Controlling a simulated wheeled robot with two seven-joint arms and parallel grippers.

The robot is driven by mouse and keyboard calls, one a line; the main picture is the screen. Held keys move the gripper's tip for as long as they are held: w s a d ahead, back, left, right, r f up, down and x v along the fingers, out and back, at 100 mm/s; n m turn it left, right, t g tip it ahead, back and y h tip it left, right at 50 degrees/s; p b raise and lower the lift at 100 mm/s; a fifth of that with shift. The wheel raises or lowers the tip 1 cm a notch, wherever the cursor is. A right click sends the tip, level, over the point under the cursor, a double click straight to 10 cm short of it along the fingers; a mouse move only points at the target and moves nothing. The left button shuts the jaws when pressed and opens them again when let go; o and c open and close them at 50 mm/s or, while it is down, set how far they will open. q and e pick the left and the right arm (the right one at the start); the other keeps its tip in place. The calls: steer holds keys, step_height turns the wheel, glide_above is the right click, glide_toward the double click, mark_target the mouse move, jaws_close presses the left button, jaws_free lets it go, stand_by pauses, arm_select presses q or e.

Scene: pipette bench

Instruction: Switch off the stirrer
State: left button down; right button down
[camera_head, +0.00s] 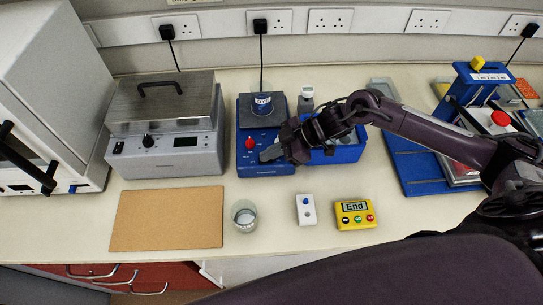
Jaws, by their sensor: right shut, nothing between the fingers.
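The stirrer (263,168) is a blue box with a dark square top plate, standing at the back middle of the bench. A red knob (250,143) sits on its front face, at the left. A small container with a blue label (263,104) stands on the top plate. My right gripper (269,153) is shut and empty. It is in front of the stirrer's face, just right of the red knob; I cannot tell whether it touches the knob. The gripper and wrist hide the right part of that face. My left gripper is not in view.
A grey lidded bath (167,157) stands left of the stirrer. A blue tray (345,153) is close on its right, partly behind my right arm. In front are a cork mat (167,218), a glass beaker (244,215), a white switch box (306,210) and a yellow timer (355,214) reading "End".

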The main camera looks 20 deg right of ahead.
steer(key=shift+s+r, duration=0.15)
steer(key=shift+s, duration=0.2)
steer(key=shift+w+a, duration=0.4)
steer(key=shift+w, duration=0.1)
steer(key=shift+a+r+p, duration=0.15)
steer(key=shift+a+p, duration=0.05)
steer(key=shift+p, duration=0.1)
steer(key=shift+s+a, duration=0.1)
steer(key=shift+a, duration=0.05)
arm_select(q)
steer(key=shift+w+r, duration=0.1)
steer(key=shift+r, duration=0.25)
